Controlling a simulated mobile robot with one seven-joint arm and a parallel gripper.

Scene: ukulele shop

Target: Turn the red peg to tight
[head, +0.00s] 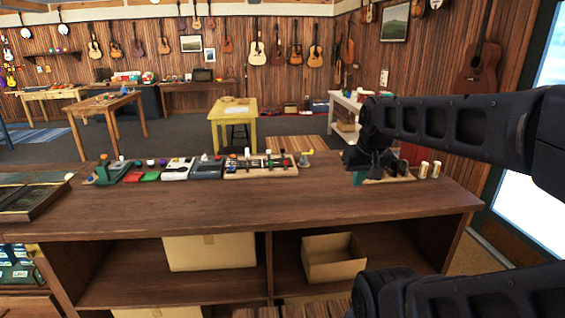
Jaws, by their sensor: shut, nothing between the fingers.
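My arm reaches in from the right, and my gripper (376,172) points down at the right part of the wooden counter (240,205). Its fingers are small and dark here and look shut, with nothing seen between them. It is just above or beside a small wooden piece with a green end (358,178); I cannot tell whether they touch. I cannot make out a red peg for certain. A pale board (232,172) with several small upright pegs and dark parts lies left of my gripper, near the counter's back edge. My gripper may hide part of what is behind it.
Two small cream cylinders (435,169) stand close to the right of my gripper. The counter's front is clear.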

